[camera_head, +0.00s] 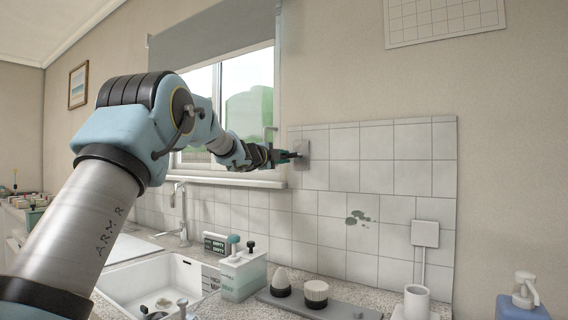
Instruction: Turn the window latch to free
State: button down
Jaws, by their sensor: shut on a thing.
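The window latch (270,133) is a small pale handle on the right side of the window frame, and its upper part shows just above my fingers. My gripper (293,156) reaches in from the left at the window's lower right corner. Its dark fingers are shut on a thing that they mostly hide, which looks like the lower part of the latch. The fingertips overlap a grey plate (304,147) on the tiles in the picture. I cannot tell whether they touch the plate. The latch's exact angle is hard to tell.
Below the window sill (230,180) are a tap (182,215) and a white sink (130,285). A blue bottle (522,302) stands at the right.

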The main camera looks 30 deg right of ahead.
jog(key=shift+r+m, duration=0.2)
jog(key=shift+m, duration=0.5)
jog(key=c, duration=0.8)
grip_release()
jog(key=shift+o, duration=0.2)
jog(key=shift+a, duration=0.1)
jog(key=b+v, duration=0.4)
jog(key=v, duration=0.6)
jog(key=shift+s+a, duration=0.2)
jog(key=shift+a, duration=0.1)
jog(key=shift+r, duration=0.1)
